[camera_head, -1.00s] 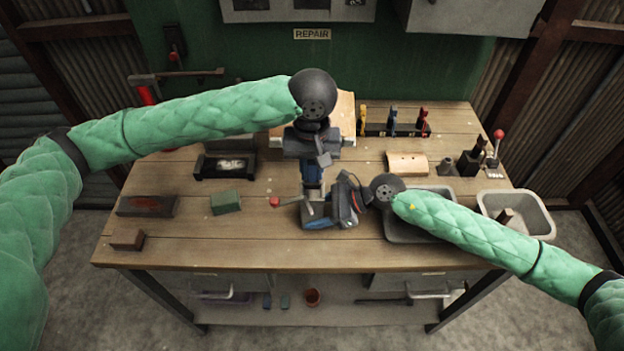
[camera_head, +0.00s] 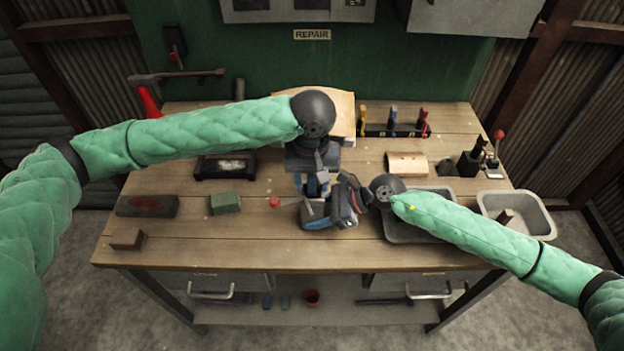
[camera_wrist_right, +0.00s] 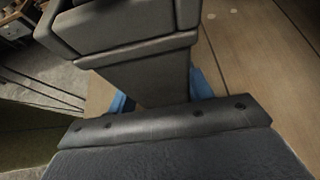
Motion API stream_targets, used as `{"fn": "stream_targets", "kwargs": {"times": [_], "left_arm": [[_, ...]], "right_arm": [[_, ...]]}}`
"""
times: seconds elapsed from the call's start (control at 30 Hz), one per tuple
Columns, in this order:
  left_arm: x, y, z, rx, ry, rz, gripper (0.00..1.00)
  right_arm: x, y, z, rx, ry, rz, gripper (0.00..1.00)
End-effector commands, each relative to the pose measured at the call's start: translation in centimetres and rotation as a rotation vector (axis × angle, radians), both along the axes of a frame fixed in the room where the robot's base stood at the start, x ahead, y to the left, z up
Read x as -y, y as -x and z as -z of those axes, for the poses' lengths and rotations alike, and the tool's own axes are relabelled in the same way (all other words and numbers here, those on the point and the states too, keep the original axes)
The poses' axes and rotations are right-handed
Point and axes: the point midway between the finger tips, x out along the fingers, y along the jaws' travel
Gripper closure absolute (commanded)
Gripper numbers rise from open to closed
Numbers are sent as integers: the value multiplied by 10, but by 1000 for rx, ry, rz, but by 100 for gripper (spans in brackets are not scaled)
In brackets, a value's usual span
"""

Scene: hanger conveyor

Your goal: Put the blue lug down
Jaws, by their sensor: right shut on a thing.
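My right gripper (camera_head: 318,218) is low over the middle of the bench. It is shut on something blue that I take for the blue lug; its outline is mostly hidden. In the right wrist view, blue (camera_wrist_right: 201,84) shows on both sides of the dark gripper part in the middle, close to the wooden top. My left gripper (camera_head: 311,186) points down just behind the right one. Blue parts show at its tip, and its jaw gap is unclear.
The workbench (camera_head: 190,255) holds a green block (camera_head: 225,203), a black tray (camera_head: 224,167) and a small brown block (camera_head: 127,240) at left. A grey bin (camera_head: 405,232) is under my right forearm; another bin (camera_head: 520,218) is at right. A tool rack (camera_head: 375,130) stands behind. Front wood is clear.

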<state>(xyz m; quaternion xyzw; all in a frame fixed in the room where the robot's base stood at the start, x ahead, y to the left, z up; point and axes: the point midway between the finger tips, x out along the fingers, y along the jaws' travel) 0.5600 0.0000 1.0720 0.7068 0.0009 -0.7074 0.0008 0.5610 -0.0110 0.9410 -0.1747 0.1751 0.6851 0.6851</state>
Motion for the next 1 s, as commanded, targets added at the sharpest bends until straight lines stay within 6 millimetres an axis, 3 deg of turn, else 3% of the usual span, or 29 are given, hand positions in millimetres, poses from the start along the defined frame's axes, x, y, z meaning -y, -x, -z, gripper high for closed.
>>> {"fn": "stream_targets", "kwargs": {"times": [0.27, 0.8, 1.0], "left_arm": [[0, 0, -7, 1, 1, 1, 58], [0, 0, -100, 1, 1, 1, 58], [0, 0, -119, 0, 0, 0, 58]], "right_arm": [[0, 0, 0, 0, 0, 0, 62], [0, 0, 0, 0, 0, 0, 62], [0, 0, 0, 0, 0, 0, 62]]}}
